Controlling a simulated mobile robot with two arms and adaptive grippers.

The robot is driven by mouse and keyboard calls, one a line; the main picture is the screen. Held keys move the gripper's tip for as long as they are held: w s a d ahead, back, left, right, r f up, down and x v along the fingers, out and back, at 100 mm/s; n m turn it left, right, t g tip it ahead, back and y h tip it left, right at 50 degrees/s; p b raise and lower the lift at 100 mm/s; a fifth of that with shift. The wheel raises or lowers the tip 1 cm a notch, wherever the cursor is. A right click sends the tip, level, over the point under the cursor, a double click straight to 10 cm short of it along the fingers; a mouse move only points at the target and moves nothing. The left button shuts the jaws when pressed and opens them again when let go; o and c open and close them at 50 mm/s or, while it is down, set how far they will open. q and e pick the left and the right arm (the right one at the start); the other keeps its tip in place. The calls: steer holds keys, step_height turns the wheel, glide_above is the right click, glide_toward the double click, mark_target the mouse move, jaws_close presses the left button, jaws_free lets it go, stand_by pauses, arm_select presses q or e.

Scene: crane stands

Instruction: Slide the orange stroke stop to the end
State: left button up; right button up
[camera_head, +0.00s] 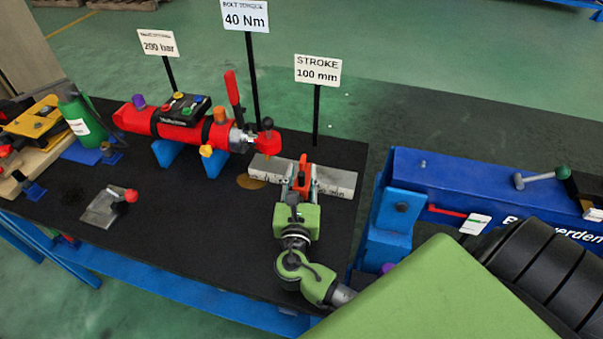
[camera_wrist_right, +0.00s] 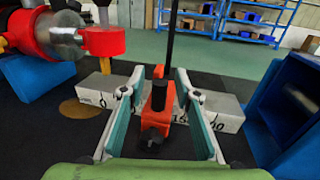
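The orange stroke stop (camera_head: 304,171) sits on a pale grey scale bar (camera_head: 338,180) with printed marks, under the sign "STROKE 100 mm" (camera_head: 318,70). In the right wrist view the stop (camera_wrist_right: 155,119) carries a dark knob and stands upright near the middle of the bar (camera_wrist_right: 218,113). My right gripper (camera_head: 301,181) is open. Its two fingers stand on either side of the stop, with gaps visible to both pads in the right wrist view (camera_wrist_right: 160,76). The fingers hide part of the bar. My left gripper is not in view.
A red cylinder (camera_head: 180,130) on blue supports, with a red lever, lies left of the bar; its red end knob is close to the bar. A blue beam (camera_head: 450,185) stands to the right. Sign posts rise behind.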

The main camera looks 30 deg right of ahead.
jaws_close()
steer(key=s+d+p, duration=0.1)
steer(key=s+d, duration=0.1)
steer(key=s+d+p, duration=0.1)
steer(key=s+d, duration=0.1)
steer(key=s, duration=0.1)
steer(key=s+d+p, duration=0.1)
steer(key=s+d, duration=0.1)
steer(key=s, duration=0.1)
steer(key=shift+d, duration=0.35)
steer(key=shift+s+d, duration=0.15)
steer(key=shift+d, duration=0.05)
jaws_free()
